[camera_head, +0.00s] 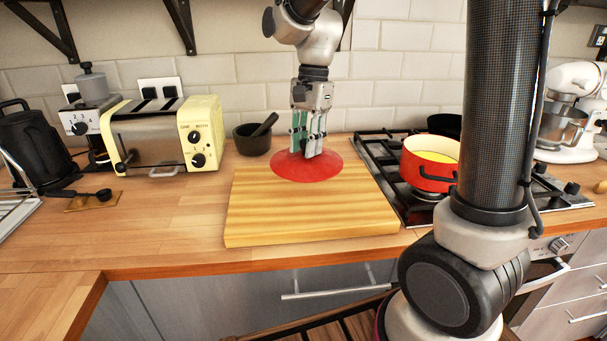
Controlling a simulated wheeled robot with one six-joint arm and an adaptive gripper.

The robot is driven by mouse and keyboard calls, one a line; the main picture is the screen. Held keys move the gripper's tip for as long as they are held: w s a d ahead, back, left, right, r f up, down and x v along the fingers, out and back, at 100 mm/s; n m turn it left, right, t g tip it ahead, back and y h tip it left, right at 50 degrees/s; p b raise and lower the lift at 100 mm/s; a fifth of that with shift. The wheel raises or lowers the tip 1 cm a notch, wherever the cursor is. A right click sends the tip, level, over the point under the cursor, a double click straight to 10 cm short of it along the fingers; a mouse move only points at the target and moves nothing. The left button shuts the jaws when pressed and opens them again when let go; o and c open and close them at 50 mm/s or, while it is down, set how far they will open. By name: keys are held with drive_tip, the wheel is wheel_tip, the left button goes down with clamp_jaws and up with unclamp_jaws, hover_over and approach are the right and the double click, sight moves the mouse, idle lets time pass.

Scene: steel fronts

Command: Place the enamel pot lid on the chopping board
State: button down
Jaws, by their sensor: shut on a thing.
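The enamel pot lid (285,168) is a red disc over the back edge of the chopping board (290,220). My gripper (307,152) points down at the lid's middle and is shut on it; its fingers hide the lid's knob. I cannot tell whether the lid touches the board or hangs just above it. The chopping board is a thick block of striped light wood lying on the counter, with its front part bare.
A red pot (427,172) stands on the gas hob (390,190) right of the board. A dark mortar with pestle (252,140) is behind left, near a cream toaster (160,140). The counter (165,225) left of the board is clear.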

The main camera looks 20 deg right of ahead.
sight(307, 169)
drive_tip(key=shift+f, duration=3.5)
drive_tip(key=c, duration=1.1)
unclamp_jaws()
drive_tip(key=shift+f, duration=0.1)
drive_tip(key=r, duration=0.4)
drive_tip(key=d+r, duration=0.1)
drive_tip(key=r, duration=0.3)
drive_tip(key=w+r, duration=0.1)
drive_tip(key=r, duration=0.3)
drive_tip(key=shift+d+r, duration=0.1)
drive_tip(key=shift+d, duration=0.15)
drive_tip(key=s+d+n+t, duration=0.1)
drive_tip(key=s+d+n, duration=0.2)
drive_tip(key=s, duration=0.3)
drive_tip(key=s+d+n+t+h, duration=0.1)
drive_tip(key=s+d+n+t, duration=0.1)
drive_tip(key=s+d+n, duration=0.2)
drive_tip(key=s+d+n+t, duration=0.2)
drive_tip(key=s+d+n, duration=0.2)
drive_tip(key=s, duration=0.6)
drive_tip(key=shift+s+d+r, duration=0.1)
drive_tip(key=shift+s+d, duration=0.05)
drive_tip(key=shift+d, duration=1.05)
